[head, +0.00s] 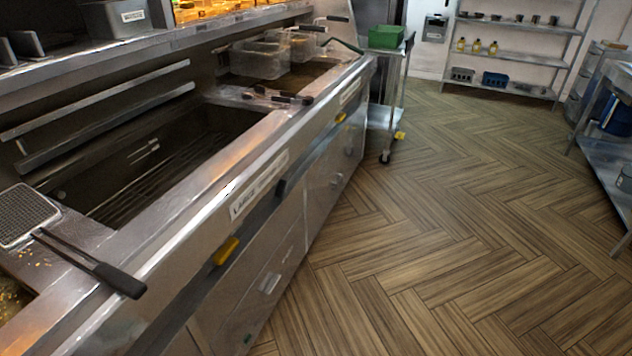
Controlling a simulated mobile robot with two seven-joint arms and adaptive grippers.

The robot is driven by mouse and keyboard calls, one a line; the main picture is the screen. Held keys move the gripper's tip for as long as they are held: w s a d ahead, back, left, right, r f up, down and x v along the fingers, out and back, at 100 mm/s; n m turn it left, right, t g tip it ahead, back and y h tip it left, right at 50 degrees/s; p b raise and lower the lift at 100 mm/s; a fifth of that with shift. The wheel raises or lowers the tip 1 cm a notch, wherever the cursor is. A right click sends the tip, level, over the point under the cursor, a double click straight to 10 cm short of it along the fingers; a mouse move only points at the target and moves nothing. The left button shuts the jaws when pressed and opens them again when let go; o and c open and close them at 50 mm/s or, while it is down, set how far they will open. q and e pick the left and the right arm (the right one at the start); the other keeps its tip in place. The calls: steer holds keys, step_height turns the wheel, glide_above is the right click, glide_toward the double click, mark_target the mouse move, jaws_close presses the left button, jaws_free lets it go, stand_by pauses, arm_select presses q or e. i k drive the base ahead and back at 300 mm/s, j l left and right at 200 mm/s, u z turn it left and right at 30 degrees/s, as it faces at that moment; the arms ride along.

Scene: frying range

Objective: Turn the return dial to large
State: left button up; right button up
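The frying range front (200,270) runs from the lower left toward the back. A white label (259,184) on it seems to begin with "LARGE"; the rest is too small to read. Below the label is a yellow handle or knob (227,251). A small black part (282,187) sits on the dark strip to its right. Another yellow handle or knob (341,118) is farther along, under a second label (352,90). I cannot tell which of these is the return dial, or its setting. Neither of my grippers is in view.
A fry basket (25,215) lies at the left, its black handle (120,281) overhanging the range edge. A cart (385,75) with a green tub (386,37) stands at the range's far end. The wooden floor (450,220) right of the range is clear.

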mark_target(280, 188)
steer(key=i+l+z, duration=0.45)
steer(key=i+z, duration=0.45)
steer(key=i+l+u, duration=0.15)
steer(key=i, duration=0.3)
steer(key=i+l+u, duration=0.15)
steer(key=i, duration=0.3)
steer(key=i+l+u, duration=0.15)
steer(key=i, duration=0.3)
steer(key=i+l+u, duration=0.15)
steer(key=u, duration=0.3)
steer(key=i+l+u, duration=0.2)
steer(key=u, duration=0.25)
steer(key=i+l+u, duration=0.2)
steer(key=u, duration=0.25)
steer(key=i+l+u, duration=0.1)
steer(key=l+u, duration=0.25)
steer(key=u, duration=0.15)
steer(key=l+u, duration=1.05)
